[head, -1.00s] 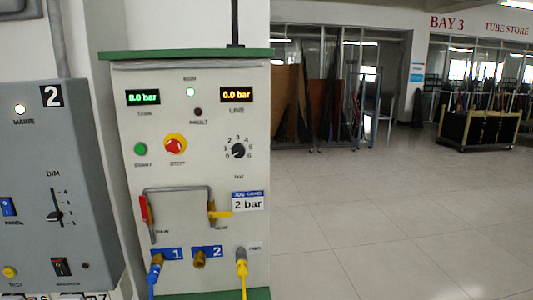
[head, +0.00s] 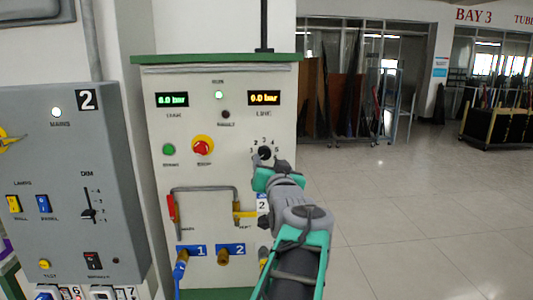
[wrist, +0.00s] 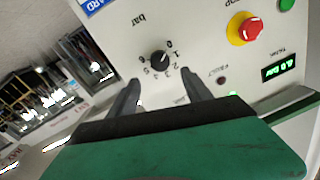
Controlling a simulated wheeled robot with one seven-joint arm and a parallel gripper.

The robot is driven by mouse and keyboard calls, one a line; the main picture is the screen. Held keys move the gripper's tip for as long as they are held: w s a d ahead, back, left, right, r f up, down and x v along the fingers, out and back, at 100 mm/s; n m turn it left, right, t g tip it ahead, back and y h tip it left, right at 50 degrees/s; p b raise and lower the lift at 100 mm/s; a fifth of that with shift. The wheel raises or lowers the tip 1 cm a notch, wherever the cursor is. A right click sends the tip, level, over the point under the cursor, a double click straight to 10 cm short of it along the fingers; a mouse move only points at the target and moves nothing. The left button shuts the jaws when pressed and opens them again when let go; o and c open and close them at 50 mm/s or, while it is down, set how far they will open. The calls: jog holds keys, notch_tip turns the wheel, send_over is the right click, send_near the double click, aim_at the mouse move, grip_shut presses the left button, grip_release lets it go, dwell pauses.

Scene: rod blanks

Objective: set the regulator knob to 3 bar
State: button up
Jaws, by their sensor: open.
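The regulator knob (head: 264,152) is black and round, on the right of the white panel, with a printed scale around it. My gripper (head: 267,163) is in front of it in the head view and hides its lower part. In the wrist view the knob (wrist: 160,58) appears upside down, just beyond and between the open, empty fingertips (wrist: 160,82); no contact shows. Its white mark seems to point to the low end, near 0. The orange line display (head: 266,98) reads 0.0 bar. The green tank display (head: 172,99) appears to read 8.0 bar.
A red stop button (head: 202,148) and a green start button (head: 169,150) are left of the knob. A grey pipe with a red valve handle (head: 171,208) and a yellow one (head: 245,213) runs below.

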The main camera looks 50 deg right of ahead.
aim_at(266, 154)
jog(key=p+x, duration=0.2)
jog(key=x, duration=0.5)
jog(key=shift+w+d+f, duration=0.1)
jog(key=shift+w+f, duration=0.05)
jog(key=shift+w, duration=0.05)
grip_shut()
